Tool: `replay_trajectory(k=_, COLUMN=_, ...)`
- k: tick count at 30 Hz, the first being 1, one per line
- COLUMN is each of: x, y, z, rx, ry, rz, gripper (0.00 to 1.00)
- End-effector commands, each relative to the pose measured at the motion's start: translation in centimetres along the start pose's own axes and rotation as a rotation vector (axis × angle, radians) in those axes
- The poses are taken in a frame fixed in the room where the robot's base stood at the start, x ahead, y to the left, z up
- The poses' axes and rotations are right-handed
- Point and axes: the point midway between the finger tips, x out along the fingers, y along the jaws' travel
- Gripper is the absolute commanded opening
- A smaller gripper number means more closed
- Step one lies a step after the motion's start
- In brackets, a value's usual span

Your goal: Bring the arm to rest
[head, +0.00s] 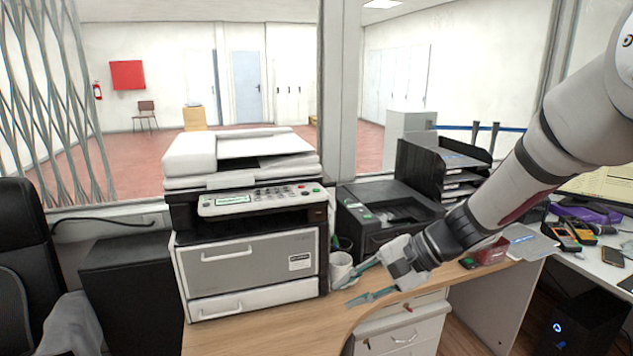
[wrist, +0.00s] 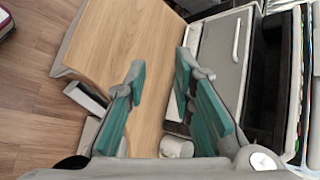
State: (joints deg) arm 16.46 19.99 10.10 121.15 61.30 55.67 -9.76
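My gripper (head: 352,291) is at the end of my arm, which reaches in from the right of the head view. Its two teal-padded fingers are spread apart and it is open, with nothing between them. It hangs over the wooden counter (head: 255,335), in front of the small black printer. In the wrist view my gripper (wrist: 160,70) shows the fingers apart with bare wood between them. A white mug (head: 341,266) stands close behind the fingers; it also shows in the wrist view (wrist: 176,148) beside the right finger.
A large grey and white multifunction printer (head: 250,255) stands left of my gripper. A small black printer (head: 390,220) and black paper trays (head: 420,165) stand behind my arm. A red box (head: 492,252) and handheld devices (head: 562,236) lie to the right. The front wood is clear.

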Motion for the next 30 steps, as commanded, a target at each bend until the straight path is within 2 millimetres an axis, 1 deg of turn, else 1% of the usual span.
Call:
replay_trajectory(k=1, x=-1.1, y=0.1, z=1.8, rx=-0.059, ry=0.016, rz=0.044, gripper=0.23)
replay_trajectory(k=6, x=-4.4, y=1.9, z=6.7, rx=-0.231, ry=0.068, rz=0.194, gripper=0.23)
replay_trajectory(k=9, x=-6.3, y=3.2, z=9.2, rx=-0.325, ry=0.107, rz=0.278, gripper=0.23)
replay_trajectory(k=15, x=-10.4, y=6.4, z=13.3, rx=-0.503, ry=0.201, rz=0.440, gripper=0.23)
replay_trajectory(k=21, x=-14.6, y=9.9, z=16.3, rx=-0.662, ry=0.317, rz=0.586, gripper=0.23)
replay_trajectory(k=24, x=-16.4, y=11.6, z=17.3, rx=-0.729, ry=0.377, rz=0.649, gripper=0.23)
replay_trajectory(k=27, x=-17.9, y=12.9, z=17.9, rx=-0.779, ry=0.427, rz=0.697, gripper=0.23)
replay_trajectory(k=30, x=-18.9, y=13.8, z=18.3, rx=-0.813, ry=0.463, rz=0.730, gripper=0.23)
